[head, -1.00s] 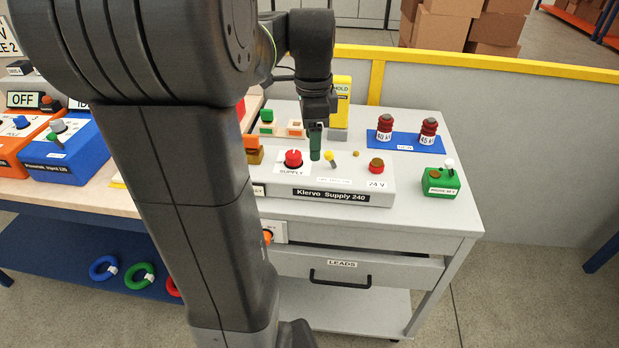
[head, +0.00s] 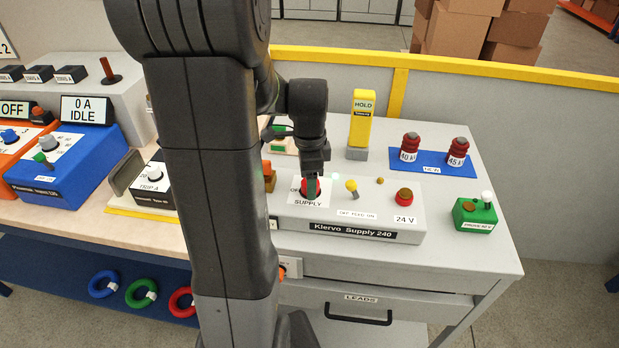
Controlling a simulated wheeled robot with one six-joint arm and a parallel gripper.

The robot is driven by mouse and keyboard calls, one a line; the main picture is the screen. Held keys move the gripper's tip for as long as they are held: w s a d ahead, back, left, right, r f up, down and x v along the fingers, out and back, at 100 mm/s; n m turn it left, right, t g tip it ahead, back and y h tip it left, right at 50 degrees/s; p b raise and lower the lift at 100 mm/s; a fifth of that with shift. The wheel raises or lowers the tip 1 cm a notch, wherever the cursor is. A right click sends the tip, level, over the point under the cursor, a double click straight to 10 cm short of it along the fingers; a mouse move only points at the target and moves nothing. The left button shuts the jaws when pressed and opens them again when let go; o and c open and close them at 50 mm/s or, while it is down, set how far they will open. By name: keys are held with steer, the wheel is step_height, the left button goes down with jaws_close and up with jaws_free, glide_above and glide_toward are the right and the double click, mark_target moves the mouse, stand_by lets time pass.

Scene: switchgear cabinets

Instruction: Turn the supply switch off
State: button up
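The Klervo Supply 240 box (head: 345,236) is a pale grey box on the grey cart. Its red supply switch (head: 305,193) sits on a white plate marked SUPPLY, with part of an OFF mark showing at its left. My gripper (head: 311,186) points down at the switch and covers much of it, including which way the knob points.
On the box, a yellow-topped toggle (head: 351,187) and a red terminal (head: 404,195) stand right of the switch. A yellow HOLD block (head: 362,118) stands behind. Red posts (head: 409,146) on a blue mat and a green box (head: 475,214) are further right.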

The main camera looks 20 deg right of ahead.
steer(key=shift+f, duration=0.1)
steer(key=c, duration=1)
steer(key=shift+o, duration=0.2)
steer(key=shift+n, duration=0.4)
steer(key=n, duration=0.3)
steer(key=shift+n, duration=0.3)
steer(key=n, duration=0.4)
steer(key=shift+s+n, duration=0.1)
steer(key=shift+n, duration=0.2)
steer(key=n, duration=0.8)
steer(key=shift+n, duration=0.4)
